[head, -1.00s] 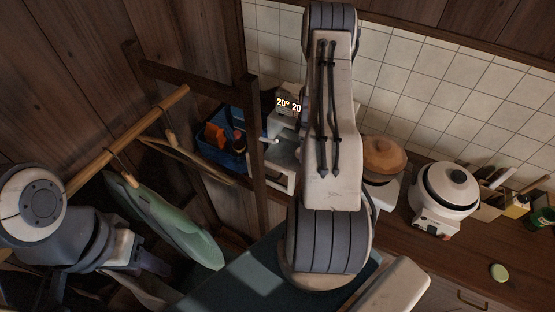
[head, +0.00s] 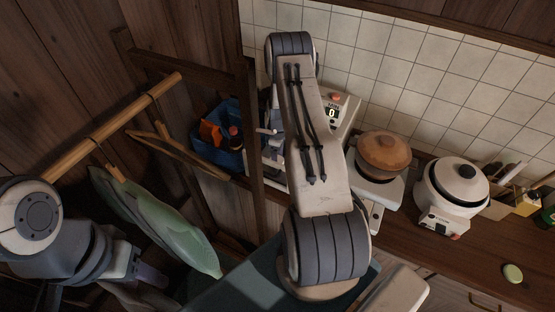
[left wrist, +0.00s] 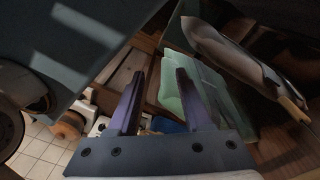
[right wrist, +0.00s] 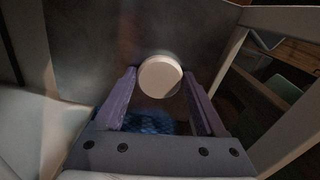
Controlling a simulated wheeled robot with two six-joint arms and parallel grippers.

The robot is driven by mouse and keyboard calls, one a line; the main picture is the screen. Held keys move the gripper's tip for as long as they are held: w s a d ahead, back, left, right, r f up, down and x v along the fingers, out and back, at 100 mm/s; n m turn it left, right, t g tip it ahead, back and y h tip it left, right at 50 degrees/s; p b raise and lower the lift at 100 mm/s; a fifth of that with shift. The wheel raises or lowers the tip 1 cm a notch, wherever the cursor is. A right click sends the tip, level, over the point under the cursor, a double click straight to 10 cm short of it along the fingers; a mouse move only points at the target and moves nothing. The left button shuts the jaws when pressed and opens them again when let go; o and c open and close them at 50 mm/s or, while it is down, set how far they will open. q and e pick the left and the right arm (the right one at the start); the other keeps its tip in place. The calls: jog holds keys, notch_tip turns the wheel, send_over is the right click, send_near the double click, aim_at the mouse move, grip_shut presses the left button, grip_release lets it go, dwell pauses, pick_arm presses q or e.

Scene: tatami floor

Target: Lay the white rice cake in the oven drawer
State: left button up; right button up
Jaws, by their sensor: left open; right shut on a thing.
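The white rice cake (right wrist: 160,76) is a pale round disc between the fingertips of my right gripper (right wrist: 163,86) in the right wrist view. That gripper is shut on it, in front of a dark grey flat surface (right wrist: 95,45). I cannot tell whether that surface belongs to the oven drawer. In the head view my right arm hides its own gripper and the cake. My left gripper (head: 150,274) is at the lower left of the head view; its fingers are apart and empty in the left wrist view (left wrist: 160,80).
A blue crate (head: 220,150) stands behind a wooden frame. The counter holds a white appliance reading 0 (head: 338,108), a brown-lidded pot (head: 383,155), a white cooker (head: 453,190) and a small pale green disc (head: 512,273).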

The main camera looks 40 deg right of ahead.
jog(key=o, duration=1.3)
jog(key=shift+f, duration=0.1)
jog(key=shift+r, duration=0.4)
notch_tip(320, 180, up, 12)
jog(key=p, duration=0.6)
jog(key=shift+d+f+p, duration=0.1)
jog(key=shift+f+p, duration=0.1)
jog(key=shift+p, duration=0.2)
